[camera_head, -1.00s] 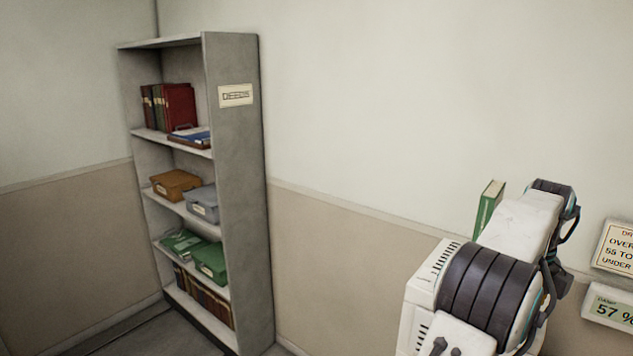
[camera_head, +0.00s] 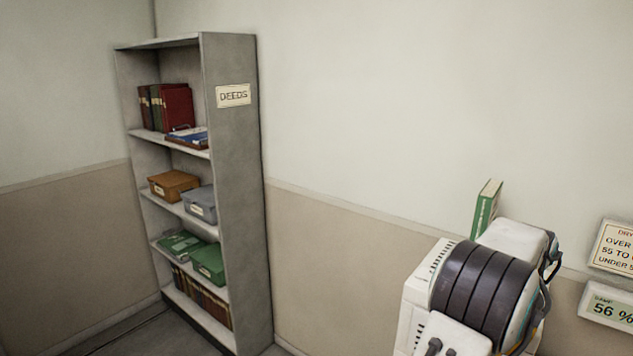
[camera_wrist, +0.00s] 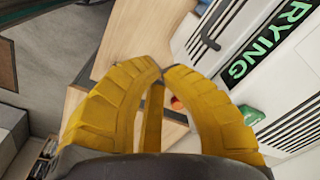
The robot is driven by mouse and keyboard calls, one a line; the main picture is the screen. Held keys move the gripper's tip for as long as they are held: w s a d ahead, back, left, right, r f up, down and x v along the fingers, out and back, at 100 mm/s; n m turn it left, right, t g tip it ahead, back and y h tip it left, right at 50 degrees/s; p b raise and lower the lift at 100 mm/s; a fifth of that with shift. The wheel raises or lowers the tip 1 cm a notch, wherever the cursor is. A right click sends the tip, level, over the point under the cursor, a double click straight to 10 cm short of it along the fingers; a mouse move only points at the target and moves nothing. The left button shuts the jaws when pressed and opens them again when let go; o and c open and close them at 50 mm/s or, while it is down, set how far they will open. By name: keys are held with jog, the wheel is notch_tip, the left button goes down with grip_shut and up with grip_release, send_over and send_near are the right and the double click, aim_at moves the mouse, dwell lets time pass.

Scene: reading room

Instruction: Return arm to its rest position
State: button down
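My arm (camera_head: 490,282), white with a dark ribbed joint, is at the lower right of the head view, folded low. My gripper is outside the head view. In the wrist view my gripper (camera_wrist: 163,71) has two yellow fingers bowed outward, with their tips almost meeting. Nothing is visibly held between the tips. A yellow strip shows between the fingers, and a small orange-red thing (camera_wrist: 177,103) shows behind them, partly hidden.
A grey shelf (camera_head: 236,200) labelled DEEDS holds books and boxes at left. A green book (camera_head: 486,208) stands behind my arm. A humidity display (camera_head: 612,308) reads 56 %. The wrist view shows a white unit lettered "RYING" (camera_wrist: 265,45) and a wooden surface (camera_wrist: 140,35).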

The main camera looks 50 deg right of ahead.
jog(key=w+a+n, duration=0.7)
jog(key=w+a, duration=0.1)
jog(key=a, duration=0.4)
jog(key=w+a+n, duration=0.7)
jog(key=a, duration=0.4)
jog(key=w+a+r+n+t, duration=0.2)
jog(key=a+n, duration=0.4)
jog(key=a, duration=0.5)
jog(key=w+a+r+n+t, duration=0.2)
jog(key=a+n, duration=0.4)
jog(key=a, duration=0.5)
jog(key=shift+w+a+r+t+y, duration=0.2)
jog(key=shift+w+r+t+y, duration=0.15)
jog(key=shift+w, duration=0.35)
